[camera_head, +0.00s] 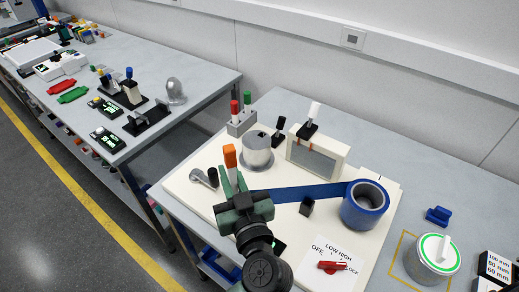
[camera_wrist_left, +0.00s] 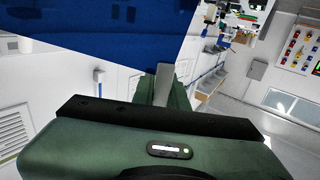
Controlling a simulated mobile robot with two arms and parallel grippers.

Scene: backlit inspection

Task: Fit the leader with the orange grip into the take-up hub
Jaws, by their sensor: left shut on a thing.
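My left gripper (camera_head: 231,181) is shut on the orange grip (camera_head: 230,156), which stands up above the fingertips. The blue leader (camera_head: 305,193) stretches from beside the gripper to the blue roll (camera_head: 366,206) on the right. The silver hub (camera_head: 257,151), a cylinder on a wider round base, stands just behind and right of the grip, apart from it. In the left wrist view the blue leader (camera_wrist_left: 110,25) fills the upper left, above the gripper (camera_wrist_left: 165,85); the orange grip does not show there. My right gripper is not in view.
A backlit box (camera_head: 318,158) stands behind the leader, with a dark post (camera_head: 307,206) in front. A rack with red and green handles (camera_head: 241,124) is behind the hub. A red switch (camera_head: 332,267) lies at the front. A green-ringed can (camera_head: 434,256) stands right.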

